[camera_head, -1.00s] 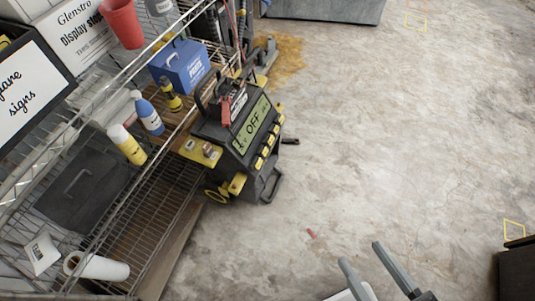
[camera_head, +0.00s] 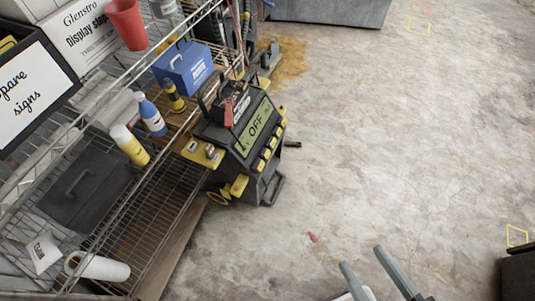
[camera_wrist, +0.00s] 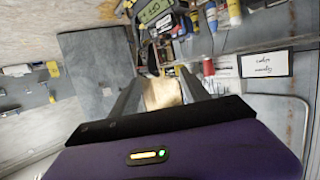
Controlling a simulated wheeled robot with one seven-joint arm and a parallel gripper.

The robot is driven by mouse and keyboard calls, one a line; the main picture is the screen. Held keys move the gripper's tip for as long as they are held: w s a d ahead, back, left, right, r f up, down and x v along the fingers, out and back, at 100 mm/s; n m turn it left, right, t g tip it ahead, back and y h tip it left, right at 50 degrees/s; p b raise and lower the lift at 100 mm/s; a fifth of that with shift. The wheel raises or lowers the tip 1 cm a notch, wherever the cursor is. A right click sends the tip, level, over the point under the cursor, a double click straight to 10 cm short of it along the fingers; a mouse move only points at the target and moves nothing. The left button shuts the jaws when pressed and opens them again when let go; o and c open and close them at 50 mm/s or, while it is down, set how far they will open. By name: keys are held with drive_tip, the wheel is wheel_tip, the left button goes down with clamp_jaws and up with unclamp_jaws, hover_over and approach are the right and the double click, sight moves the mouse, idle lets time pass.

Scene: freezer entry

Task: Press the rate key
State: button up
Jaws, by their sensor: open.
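A black machine (camera_head: 238,150) with a lit screen (camera_head: 255,127) reading OFF stands beside the wire rack. A row of yellow keys (camera_head: 266,153) runs below the screen. Their labels are too small to read, so I cannot tell which is the rate key. The screen also shows at the top of the wrist view (camera_wrist: 152,10). My gripper (camera_head: 362,257) is open and empty at the bottom of the head view, over bare floor and well apart from the machine. Its two grey fingers also show in the wrist view (camera_wrist: 160,82).
The wire rack (camera_head: 150,225) on the left holds spray bottles, a blue box (camera_head: 183,68), a red cup (camera_head: 126,24) and a sign. A small red object (camera_head: 312,237) lies on the floor. A dark box (camera_head: 518,272) stands at the right edge.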

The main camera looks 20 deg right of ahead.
idle(0.3)
clamp_jaws()
idle(1.6)
